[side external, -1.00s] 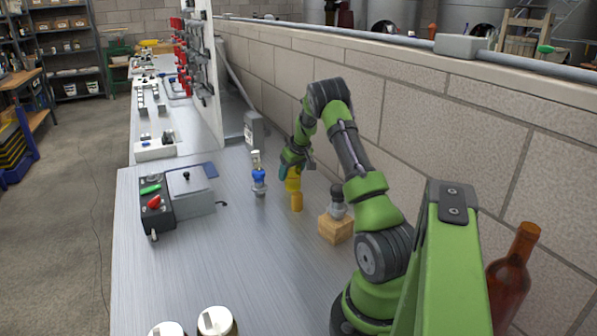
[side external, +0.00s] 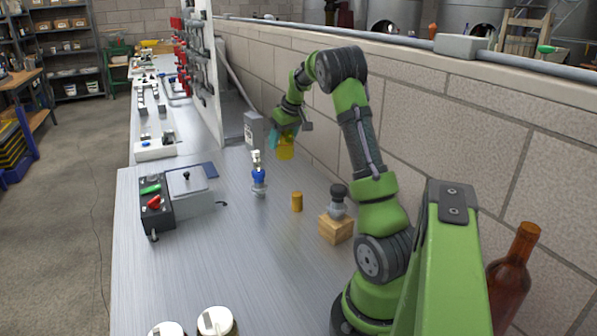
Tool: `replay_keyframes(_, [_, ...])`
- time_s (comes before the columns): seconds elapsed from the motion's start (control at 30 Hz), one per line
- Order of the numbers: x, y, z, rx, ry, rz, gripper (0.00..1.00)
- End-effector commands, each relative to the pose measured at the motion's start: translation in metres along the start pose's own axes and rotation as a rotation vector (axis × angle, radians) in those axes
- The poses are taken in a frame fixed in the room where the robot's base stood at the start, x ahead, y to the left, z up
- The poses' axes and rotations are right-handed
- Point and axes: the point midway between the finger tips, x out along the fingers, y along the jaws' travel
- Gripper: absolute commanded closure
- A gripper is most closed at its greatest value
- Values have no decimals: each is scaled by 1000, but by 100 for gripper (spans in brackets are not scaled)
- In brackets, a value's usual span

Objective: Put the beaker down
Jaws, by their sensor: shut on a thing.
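My gripper (side external: 279,142) is raised above the far part of the metal bench. It is shut on a small yellow, see-through-looking vessel, which I take to be the beaker (side external: 286,149). A teal fingertip shows on the beaker's left side; the other finger is hard to make out. The beaker hangs clear of the bench and looks about upright.
A blue and white valve-like fitting (side external: 258,178) stands left of the amber cylinder. A wooden block (side external: 336,229) with a grey, dark-topped piece is to the right. A control box (side external: 157,208) sits at left. The bench (side external: 235,255) is clear in front.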

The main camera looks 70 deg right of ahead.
Motion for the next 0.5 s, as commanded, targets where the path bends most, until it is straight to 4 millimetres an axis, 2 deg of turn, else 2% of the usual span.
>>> replay_keyframes(0.03, [-9,-18,10,-38,3,-18,67])
replay_keyframes(0.2, [-24,-72,56,-198,3,-84,67])
replay_keyframes(0.4, [-28,-129,125,-419,2,-174,67])
replay_keyframes(0.5, [-26,-149,158,-518,1,-215,67])
